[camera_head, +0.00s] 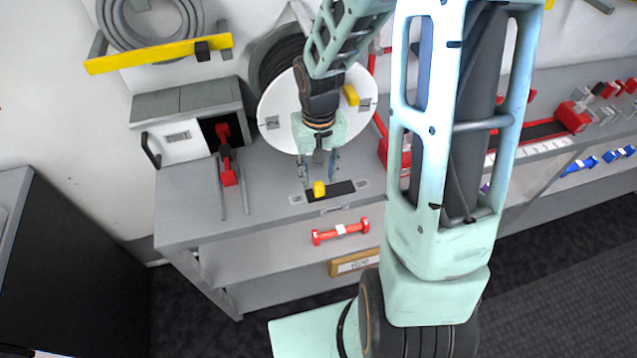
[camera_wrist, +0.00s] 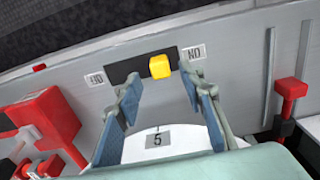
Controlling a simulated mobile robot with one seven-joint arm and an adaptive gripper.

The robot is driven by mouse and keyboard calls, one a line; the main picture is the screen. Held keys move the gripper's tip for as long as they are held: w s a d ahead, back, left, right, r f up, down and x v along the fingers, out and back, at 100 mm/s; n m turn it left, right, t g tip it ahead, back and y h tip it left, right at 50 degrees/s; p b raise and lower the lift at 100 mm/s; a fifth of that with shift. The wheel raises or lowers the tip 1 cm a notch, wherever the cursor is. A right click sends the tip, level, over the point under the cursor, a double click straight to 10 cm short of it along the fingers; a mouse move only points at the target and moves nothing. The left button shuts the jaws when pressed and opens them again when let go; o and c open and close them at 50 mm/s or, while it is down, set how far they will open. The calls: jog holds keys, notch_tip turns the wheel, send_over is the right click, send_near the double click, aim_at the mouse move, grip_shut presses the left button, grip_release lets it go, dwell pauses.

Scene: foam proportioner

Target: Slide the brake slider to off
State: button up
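The brake slider is a yellow knob (camera_head: 319,188) in a black slot (camera_head: 343,188) on the grey bench top. In the head view the knob is toward the slot's left end. In the wrist view the yellow knob (camera_wrist: 160,66) is near the slot's right end, beside a label (camera_wrist: 195,53) that reads as an upside-down ON. The label at the other end (camera_wrist: 96,79) is too small to read surely. My gripper (camera_head: 319,172) is open and empty just above the knob. In the wrist view its fingers (camera_wrist: 160,84) stand either side of the knob, apart from it.
A white disc reel (camera_head: 283,110) stands behind my gripper. A red-handled lever (camera_head: 228,172) is at the left. In the wrist view a red block (camera_wrist: 45,120) is at the left.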

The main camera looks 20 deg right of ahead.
aim_at(319, 185)
jog(key=shift+f, duration=2.35)
grip_shut()
